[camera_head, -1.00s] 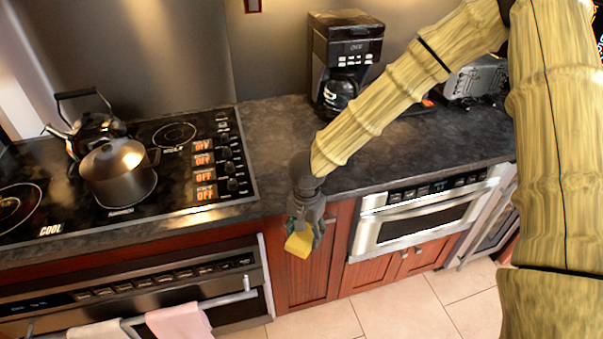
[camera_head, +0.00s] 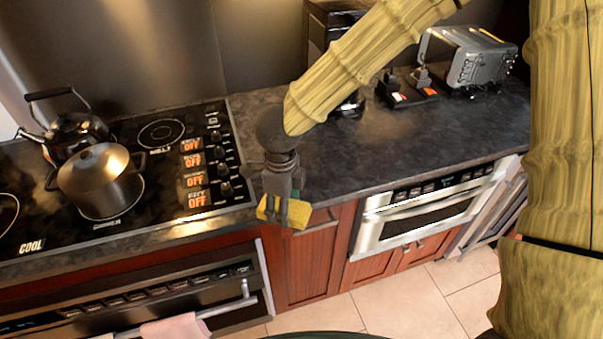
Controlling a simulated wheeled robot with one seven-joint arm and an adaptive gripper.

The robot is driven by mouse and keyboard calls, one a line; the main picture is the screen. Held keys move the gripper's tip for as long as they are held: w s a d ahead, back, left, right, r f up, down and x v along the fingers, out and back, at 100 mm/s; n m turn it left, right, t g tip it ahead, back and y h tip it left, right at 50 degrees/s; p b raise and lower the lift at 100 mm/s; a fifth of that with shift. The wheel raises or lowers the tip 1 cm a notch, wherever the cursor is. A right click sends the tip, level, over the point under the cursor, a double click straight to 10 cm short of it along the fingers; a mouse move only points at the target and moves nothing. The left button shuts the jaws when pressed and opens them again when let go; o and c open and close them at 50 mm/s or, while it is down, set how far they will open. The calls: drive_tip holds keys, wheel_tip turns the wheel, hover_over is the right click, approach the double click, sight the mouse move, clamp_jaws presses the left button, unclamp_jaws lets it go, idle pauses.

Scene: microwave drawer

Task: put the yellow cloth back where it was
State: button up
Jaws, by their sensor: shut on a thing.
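The yellow cloth (camera_head: 298,215) is a small yellow piece held in my gripper (camera_head: 283,216). My gripper is shut on it and points down, with cloth showing on both sides of the fingers. In the picture it overlaps the front edge of the dark countertop (camera_head: 380,160), above a red cabinet door (camera_head: 306,262). I cannot tell whether the cloth touches the counter edge.
The cooktop (camera_head: 185,190) with a lidded pot (camera_head: 98,180) and a kettle (camera_head: 75,133) is at left. A microwave drawer (camera_head: 425,212) sits under the counter at right. A toaster (camera_head: 482,62) stands at the back right. The coffee maker is mostly hidden behind my arm. Bare counter lies between.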

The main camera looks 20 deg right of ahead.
drive_tip(key=shift+w+a+r+m, duration=0.15)
drive_tip(key=shift+r+m, duration=0.2)
drive_tip(key=shift+m, duration=0.35)
drive_tip(key=shift+w+d+r, duration=0.15)
drive_tip(key=shift+w+d, duration=0.05)
drive_tip(key=shift+w, duration=0.15)
drive_tip(key=w+d+p, duration=0.2)
drive_tip(key=w+d, duration=0.1)
drive_tip(key=w, duration=0.1)
drive_tip(key=w+d+f+p, duration=0.1)
drive_tip(key=w+d, duration=0.1)
drive_tip(key=w, duration=0.2)
drive_tip(key=w+d+p, duration=0.2)
drive_tip(key=w+d, duration=0.1)
drive_tip(key=w, duration=0.1)
drive_tip(key=shift+d+f+p, duration=0.2)
drive_tip(key=shift+d+p, duration=0.1)
drive_tip(key=shift+d, duration=0.05)
drive_tip(key=shift+w+d+f, duration=0.1)
drive_tip(key=shift+w+f, duration=0.05)
drive_tip(key=shift+f, duration=0.05)
drive_tip(key=shift+f+p, duration=0.85)
drive_tip(key=shift+f, duration=0.8)
drive_tip(key=shift+f, duration=0.15)
drive_tip(key=o, duration=1)
